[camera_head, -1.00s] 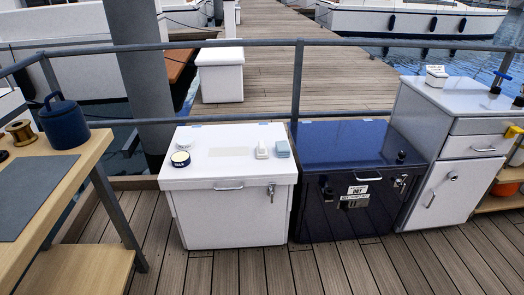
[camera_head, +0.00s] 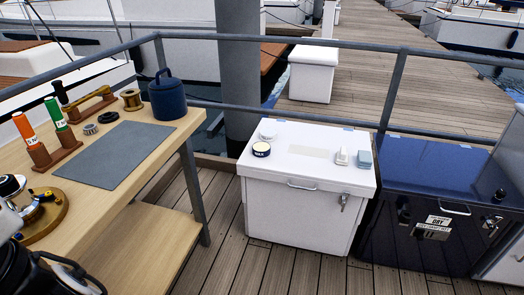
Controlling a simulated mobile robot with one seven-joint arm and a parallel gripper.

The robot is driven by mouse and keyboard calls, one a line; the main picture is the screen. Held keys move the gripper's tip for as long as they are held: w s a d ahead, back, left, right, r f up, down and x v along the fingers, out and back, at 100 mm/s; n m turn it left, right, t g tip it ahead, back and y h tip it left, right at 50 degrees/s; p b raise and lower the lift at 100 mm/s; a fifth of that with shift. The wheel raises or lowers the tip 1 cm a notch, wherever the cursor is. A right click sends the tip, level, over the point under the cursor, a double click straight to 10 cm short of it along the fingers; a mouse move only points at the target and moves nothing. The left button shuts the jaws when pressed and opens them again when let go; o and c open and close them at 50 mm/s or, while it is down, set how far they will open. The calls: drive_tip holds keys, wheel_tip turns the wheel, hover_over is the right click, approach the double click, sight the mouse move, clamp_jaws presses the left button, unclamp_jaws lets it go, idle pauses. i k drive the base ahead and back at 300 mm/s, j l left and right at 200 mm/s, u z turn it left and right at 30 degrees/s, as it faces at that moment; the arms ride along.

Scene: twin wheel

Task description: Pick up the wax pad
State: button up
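On the white dock box (camera_head: 300,173) stands a small round dark tin (camera_head: 261,149) with a cream top and a label that reads WAX. A pale round item (camera_head: 267,133), perhaps the pad, lies just behind it; its detail is too small to tell. A white bottle-like item (camera_head: 342,157) and a grey-blue block (camera_head: 364,160) stand at the lid's right side. I cannot tell for sure which of these is the wax pad.
A wooden bench (camera_head: 165,150) at left holds a blue lidded pot (camera_head: 168,98), a grey mat (camera_head: 115,152), a brass spool (camera_head: 131,100) and orange and green tubes. A navy dock box (camera_head: 425,210) stands right of the white one. A rail (camera_head: 395,95) runs behind. Deck shows in front.

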sight(342, 156)
drive_tip(key=i+l, duration=0.2)
drive_tip(key=l, duration=0.2)
drive_tip(key=i+l, duration=0.25)
drive_tip(key=l, duration=0.15)
drive_tip(key=i+l, duration=0.2)
drive_tip(key=l, duration=0.2)
drive_tip(key=i+l+u, duration=0.1)
drive_tip(key=l, duration=0.3)
drive_tip(key=i+l, duration=0.3)
drive_tip(key=l, duration=0.15)
drive_tip(key=i+l, duration=0.2)
drive_tip(key=l, duration=0.2)
drive_tip(key=i+l, duration=0.2)
drive_tip(key=l, duration=0.2)
drive_tip(key=i+l, duration=0.2)
drive_tip(key=l, duration=0.25)
drive_tip(key=j+u, duration=0.05)
